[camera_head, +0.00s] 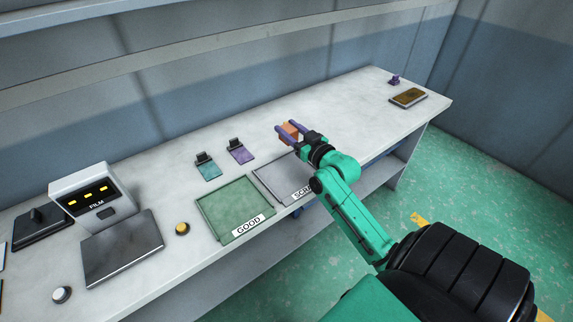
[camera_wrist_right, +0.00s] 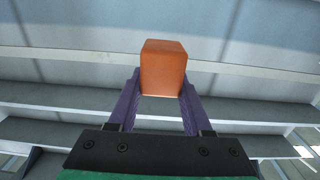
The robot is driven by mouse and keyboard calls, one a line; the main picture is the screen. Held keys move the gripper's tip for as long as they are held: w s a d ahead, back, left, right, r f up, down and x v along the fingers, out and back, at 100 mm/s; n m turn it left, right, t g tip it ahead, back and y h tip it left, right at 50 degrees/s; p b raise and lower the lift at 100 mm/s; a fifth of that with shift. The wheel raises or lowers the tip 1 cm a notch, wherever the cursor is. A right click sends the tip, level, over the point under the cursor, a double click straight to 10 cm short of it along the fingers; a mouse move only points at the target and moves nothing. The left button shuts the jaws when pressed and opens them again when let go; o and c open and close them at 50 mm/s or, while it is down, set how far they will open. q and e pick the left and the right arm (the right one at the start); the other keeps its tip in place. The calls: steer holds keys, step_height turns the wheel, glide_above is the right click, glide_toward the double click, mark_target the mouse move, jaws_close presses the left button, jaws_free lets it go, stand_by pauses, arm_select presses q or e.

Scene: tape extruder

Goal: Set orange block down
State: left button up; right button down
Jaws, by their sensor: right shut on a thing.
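The orange block (camera_head: 290,130) is between the purple fingers of my right gripper (camera_head: 289,133), over the far side of the SCRAP tray. In the right wrist view the block (camera_wrist_right: 164,68) sits at the fingertips of the right gripper (camera_wrist_right: 163,88), with a finger on each side. The right gripper is shut on it. Whether the block touches the table cannot be told. My left gripper is not in view.
The grey SCRAP tray (camera_head: 268,181) lies beside the green GOOD tray (camera_head: 232,207). Teal (camera_head: 208,170) and purple (camera_head: 240,153) clipped pieces stand left of the block. The FILM device (camera_head: 88,193) is at left. The table's back right is mostly clear, with a brown-topped pad (camera_head: 408,97).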

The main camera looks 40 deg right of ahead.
step_height(320, 180, down, 14)
steer(key=b, duration=0.2)
steer(key=shift+f+b, duration=0.2)
steer(key=shift+b, duration=0.15)
steer(key=shift+w, duration=0.1)
steer(key=shift+f, duration=0.1)
steer(key=shift+f, duration=0.1)
steer(key=shift+c, duration=1.6)
jaws_free()
